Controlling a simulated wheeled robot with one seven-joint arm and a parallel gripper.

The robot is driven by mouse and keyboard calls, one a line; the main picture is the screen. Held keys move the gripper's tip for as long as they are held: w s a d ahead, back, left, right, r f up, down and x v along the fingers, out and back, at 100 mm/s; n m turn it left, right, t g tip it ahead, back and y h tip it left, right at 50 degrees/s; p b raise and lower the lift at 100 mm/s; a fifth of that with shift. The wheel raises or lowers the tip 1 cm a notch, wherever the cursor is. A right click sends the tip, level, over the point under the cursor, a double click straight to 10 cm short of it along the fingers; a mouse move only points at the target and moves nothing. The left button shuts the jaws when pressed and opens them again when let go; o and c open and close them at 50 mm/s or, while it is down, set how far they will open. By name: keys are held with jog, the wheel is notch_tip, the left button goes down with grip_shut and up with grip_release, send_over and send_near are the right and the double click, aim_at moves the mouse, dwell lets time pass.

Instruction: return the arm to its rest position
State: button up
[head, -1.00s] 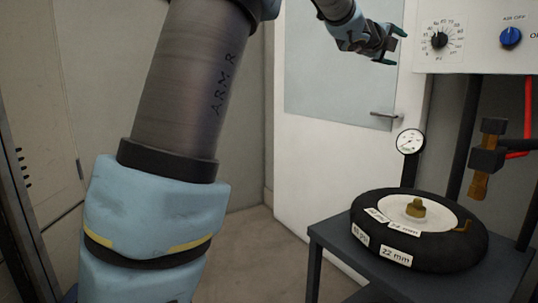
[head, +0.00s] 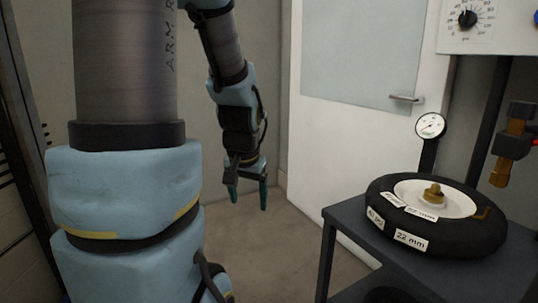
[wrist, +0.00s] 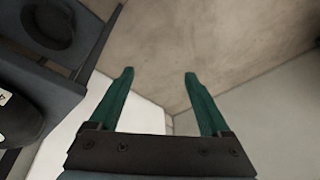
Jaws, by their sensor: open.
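My gripper (head: 248,194) hangs with its fingers pointing down, left of the stand, over open floor. In the wrist view my gripper (wrist: 159,76) shows two green fingers spread apart with nothing between them. My arm's large blue and dark links fill the left of the head view, and the forearm comes down behind them.
A dark stand (head: 345,214) at right bears a black tyre (head: 455,237) with white labels. A pressure gauge (head: 430,125) stands behind it, and a brass fitting (head: 512,147) hangs at right. A white door (head: 313,150) is behind. The floor (head: 285,250) between arm and stand is clear.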

jog(key=s+a+f+n+g, duration=0.2)
jog(key=s+f+n, duration=0.1)
jog(key=s, duration=0.4)
notch_tip(320, 180, up, 16)
jog(key=p, duration=1.5)
jog(key=shift+w+f+m, duration=0.15)
jog(key=shift+w+m, duration=0.15)
jog(key=shift+w, duration=0.05)
jog(key=shift+d, duration=0.1)
